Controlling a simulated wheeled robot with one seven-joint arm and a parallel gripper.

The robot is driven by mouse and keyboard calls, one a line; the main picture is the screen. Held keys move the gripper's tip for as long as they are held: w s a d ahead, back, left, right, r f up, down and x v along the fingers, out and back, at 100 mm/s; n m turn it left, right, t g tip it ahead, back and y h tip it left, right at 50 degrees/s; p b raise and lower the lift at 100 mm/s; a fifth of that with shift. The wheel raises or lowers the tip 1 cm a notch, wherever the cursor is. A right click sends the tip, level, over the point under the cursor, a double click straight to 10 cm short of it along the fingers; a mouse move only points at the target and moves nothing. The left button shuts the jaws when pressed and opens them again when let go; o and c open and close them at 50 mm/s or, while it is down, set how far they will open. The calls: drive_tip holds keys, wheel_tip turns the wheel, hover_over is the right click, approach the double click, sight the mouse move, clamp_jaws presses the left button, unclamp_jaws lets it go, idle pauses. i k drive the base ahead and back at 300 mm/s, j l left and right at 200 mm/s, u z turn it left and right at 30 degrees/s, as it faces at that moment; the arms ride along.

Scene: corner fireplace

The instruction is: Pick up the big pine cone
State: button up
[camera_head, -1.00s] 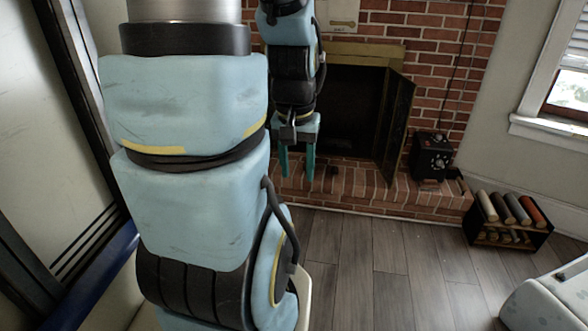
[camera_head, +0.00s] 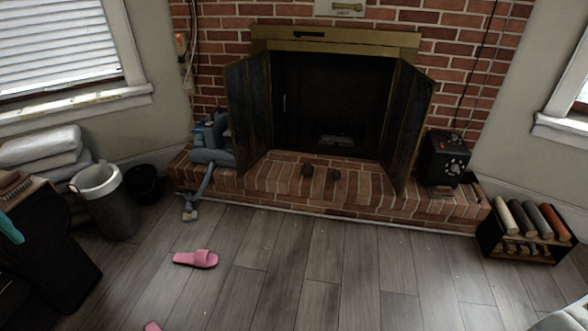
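A teal piece (camera_head: 10,228) at the left picture edge matches the colour of my gripper fingers. It is far from the hearth and cut off by the frame. The rest of my gripper is out of view, and nothing shows whether it holds anything.
The fireplace doors (camera_head: 250,105) stand open. A blue-grey device (camera_head: 210,145) with a hose is on the hearth's left, a black box (camera_head: 444,158) on its right. The middle floor is clear.

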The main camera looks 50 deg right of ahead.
sight(307, 170)
drive_tip(key=l+u, duration=0.5)
drive_tip(key=l, duration=1.8)
drive_tip(key=k+l, duration=0.1)
drive_tip(key=l, duration=1.6)
